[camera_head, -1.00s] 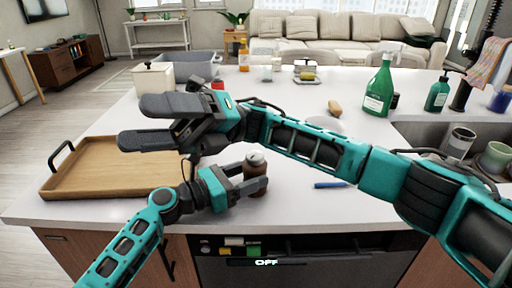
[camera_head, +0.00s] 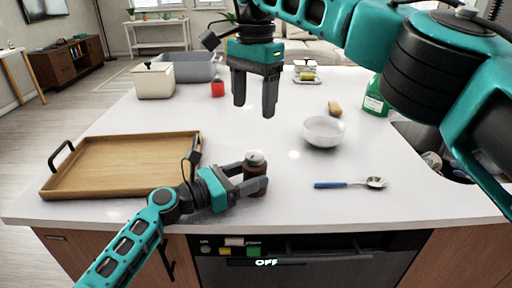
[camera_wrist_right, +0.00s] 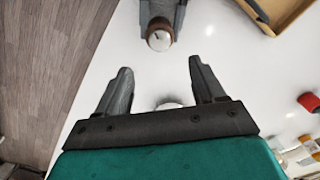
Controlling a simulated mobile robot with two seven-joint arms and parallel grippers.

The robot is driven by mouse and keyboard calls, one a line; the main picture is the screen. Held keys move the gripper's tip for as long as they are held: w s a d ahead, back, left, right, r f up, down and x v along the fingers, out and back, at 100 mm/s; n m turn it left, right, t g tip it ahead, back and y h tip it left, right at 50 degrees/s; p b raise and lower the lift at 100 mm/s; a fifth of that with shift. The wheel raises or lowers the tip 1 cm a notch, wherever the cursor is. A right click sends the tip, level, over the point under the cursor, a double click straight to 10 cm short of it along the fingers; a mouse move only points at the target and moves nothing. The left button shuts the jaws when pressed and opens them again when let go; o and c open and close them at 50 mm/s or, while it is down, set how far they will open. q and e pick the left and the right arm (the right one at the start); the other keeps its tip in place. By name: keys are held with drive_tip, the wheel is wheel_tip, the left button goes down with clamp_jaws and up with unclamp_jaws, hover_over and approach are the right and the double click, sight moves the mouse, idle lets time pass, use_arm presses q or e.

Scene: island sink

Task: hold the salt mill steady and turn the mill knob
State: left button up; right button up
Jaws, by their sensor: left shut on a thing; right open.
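The salt mill (camera_head: 257,180) is a small dark brown jar standing upright near the front edge of the island counter. Its silvery mill knob (camera_head: 255,158) is on top. My left gripper (camera_head: 256,183) is shut on the mill's body from the left. My right gripper (camera_head: 254,110) points down, open and empty, above and behind the mill, apart from it. In the right wrist view, the knob (camera_wrist_right: 159,38) shows at the top centre, between the left gripper's fingers, beyond my open right fingertips (camera_wrist_right: 160,75).
A wooden tray (camera_head: 120,190) lies left of the mill. A white bowl (camera_head: 323,132) and a blue-handled spoon (camera_head: 345,184) are to the right. A green bottle (camera_head: 375,98) stands near the sink.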

sight(256, 153)
drive_tip(key=f, duration=1.1)
drive_tip(key=shift+w+d+f, duration=0.15)
drive_tip(key=shift+d+f, duration=0.1)
drive_tip(key=shift+f, duration=0.1)
drive_tip(key=c, duration=1.1)
